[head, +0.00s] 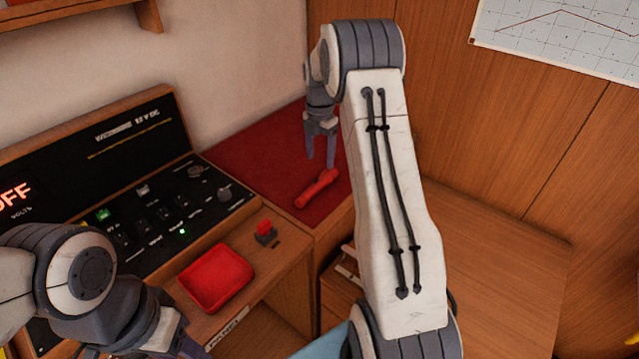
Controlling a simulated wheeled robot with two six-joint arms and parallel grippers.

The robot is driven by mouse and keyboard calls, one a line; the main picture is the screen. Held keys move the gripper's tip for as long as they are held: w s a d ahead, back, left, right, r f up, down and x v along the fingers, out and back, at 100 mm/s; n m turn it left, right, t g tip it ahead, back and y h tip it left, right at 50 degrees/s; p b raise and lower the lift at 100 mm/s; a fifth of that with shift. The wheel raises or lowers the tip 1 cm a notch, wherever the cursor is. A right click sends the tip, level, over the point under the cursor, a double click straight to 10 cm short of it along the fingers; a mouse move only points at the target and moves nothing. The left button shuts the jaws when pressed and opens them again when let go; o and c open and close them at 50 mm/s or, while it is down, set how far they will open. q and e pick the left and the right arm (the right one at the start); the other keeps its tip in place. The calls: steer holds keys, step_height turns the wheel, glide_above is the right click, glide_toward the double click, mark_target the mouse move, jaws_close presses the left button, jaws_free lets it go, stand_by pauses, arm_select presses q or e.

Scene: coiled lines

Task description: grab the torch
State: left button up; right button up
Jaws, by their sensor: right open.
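A red torch (316,189) lies on the red mat (262,145) on the corner surface. My right gripper (320,164) is open, fingers pointing down, just above and beside the torch's upper end. I cannot tell from this view whether a fingertip touches the torch. The right arm's white link stands close to the right of the torch. My left arm comes in at the lower left, and the gripper end (180,345) is partly cut off by the bottom edge, so its fingers do not show clearly.
A black control panel (150,225) with knobs and a lit display stands at the left. A red tray (216,278) and a small red switch (265,232) are on the wooden desk in front of it. A wooden surface (490,245) at the right is bare.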

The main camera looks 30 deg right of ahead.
mark_target(319, 181)
step_height(319, 181, down, 3)
steer(key=shift+f, duration=0.2)
steer(key=shift+f+p, duration=0.55)
steer(key=shift+f, duration=0.1)
step_height(319, 181, down, 4)
steer(key=shift+w+f+p, duration=0.1)
steer(key=shift+p, duration=0.45)
jaws_close()
